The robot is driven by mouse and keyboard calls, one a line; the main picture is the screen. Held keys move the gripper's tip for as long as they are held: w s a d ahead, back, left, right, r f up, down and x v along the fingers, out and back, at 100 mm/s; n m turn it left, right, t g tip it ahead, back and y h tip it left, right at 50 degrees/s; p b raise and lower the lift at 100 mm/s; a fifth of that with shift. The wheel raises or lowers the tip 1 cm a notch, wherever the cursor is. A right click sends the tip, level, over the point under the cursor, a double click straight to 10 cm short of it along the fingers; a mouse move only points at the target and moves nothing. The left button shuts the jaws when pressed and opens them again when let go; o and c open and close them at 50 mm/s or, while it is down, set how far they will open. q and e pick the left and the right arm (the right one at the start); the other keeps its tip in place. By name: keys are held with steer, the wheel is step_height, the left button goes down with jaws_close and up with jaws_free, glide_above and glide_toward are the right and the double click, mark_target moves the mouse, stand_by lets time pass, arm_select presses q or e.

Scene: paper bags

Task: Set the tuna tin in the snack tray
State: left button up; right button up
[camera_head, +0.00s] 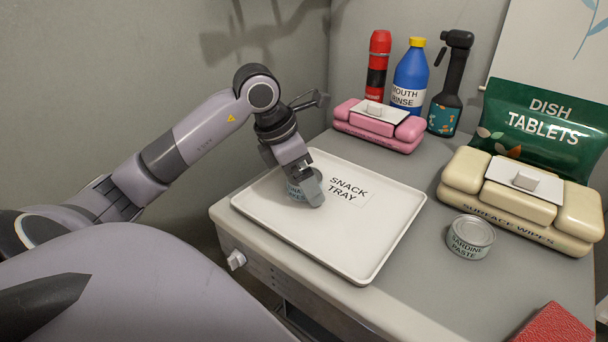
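The white snack tray (375,245) lies on the grey table top, with its printed label near the middle. My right gripper is not in view.
A sardine paste tin (469,239) stands right of the tray. Cream surface wipes (515,203), pink wipes (379,125), a red flask (377,66), mouth rinse (409,79), a black-topped bottle (447,105) and dish tablets (540,128) stand behind. A red block (553,325) is at the front right.

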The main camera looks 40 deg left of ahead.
arm_select(q)
steer(key=p+v, duration=0.1)
steer(key=v, duration=1.1)
